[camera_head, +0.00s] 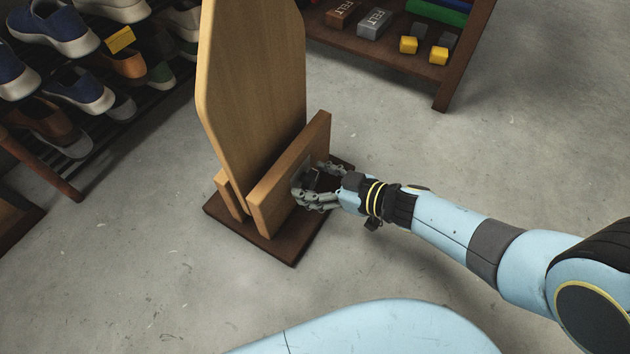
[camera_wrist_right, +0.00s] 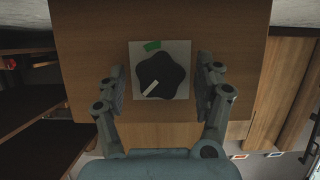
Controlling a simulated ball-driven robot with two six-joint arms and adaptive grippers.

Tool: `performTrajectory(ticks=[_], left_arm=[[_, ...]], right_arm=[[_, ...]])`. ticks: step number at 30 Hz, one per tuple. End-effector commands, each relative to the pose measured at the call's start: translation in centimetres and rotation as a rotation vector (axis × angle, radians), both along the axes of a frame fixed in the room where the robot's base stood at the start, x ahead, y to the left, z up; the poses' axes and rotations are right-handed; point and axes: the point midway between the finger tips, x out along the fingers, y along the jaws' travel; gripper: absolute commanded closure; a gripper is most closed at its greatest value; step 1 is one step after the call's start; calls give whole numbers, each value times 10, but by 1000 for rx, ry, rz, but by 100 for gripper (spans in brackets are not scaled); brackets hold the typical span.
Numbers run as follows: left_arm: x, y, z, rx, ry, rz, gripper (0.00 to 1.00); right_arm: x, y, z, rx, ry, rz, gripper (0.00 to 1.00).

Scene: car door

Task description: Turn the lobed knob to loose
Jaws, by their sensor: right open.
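The lobed knob (camera_wrist_right: 162,76) is black with a pale pointer bar and sits on a light square plate (camera_wrist_right: 183,47) in the right wrist view. A green mark (camera_wrist_right: 152,46) is at the plate's top edge. The pointer bar (camera_wrist_right: 149,89) slants toward the lower left, away from the green mark. My right gripper (camera_wrist_right: 160,85) is open, with one finger on each side of the knob and gaps between. In the head view the right gripper (camera_head: 312,185) is at the wooden block's face and mostly hides the knob. My left gripper is not in view.
The plate is on a wooden block (camera_head: 275,185) clamped to a tall wooden board (camera_head: 255,75) on a dark base (camera_head: 285,240). A shoe rack (camera_head: 75,140) stands at left and a low shelf (camera_head: 385,45) at the back.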

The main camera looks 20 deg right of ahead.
Motion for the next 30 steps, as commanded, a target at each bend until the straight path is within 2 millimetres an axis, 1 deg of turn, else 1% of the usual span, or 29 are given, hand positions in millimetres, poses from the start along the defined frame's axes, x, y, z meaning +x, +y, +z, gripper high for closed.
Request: performTrajectory(ticks=[8, 9, 21, 22, 30], left_arm=[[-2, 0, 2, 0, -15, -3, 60], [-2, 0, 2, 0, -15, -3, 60], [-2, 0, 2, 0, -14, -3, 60], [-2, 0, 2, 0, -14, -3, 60], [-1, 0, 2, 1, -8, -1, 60]], right_arm=[[1, 1, 0, 0, 0, 0, 31], [1, 1, 0, 0, 0, 0, 32], [1, 1, 0, -1, -1, 0, 84], [1, 1, 0, -1, -1, 0, 87], [1, 1, 0, -26, -20, 1, 87]])
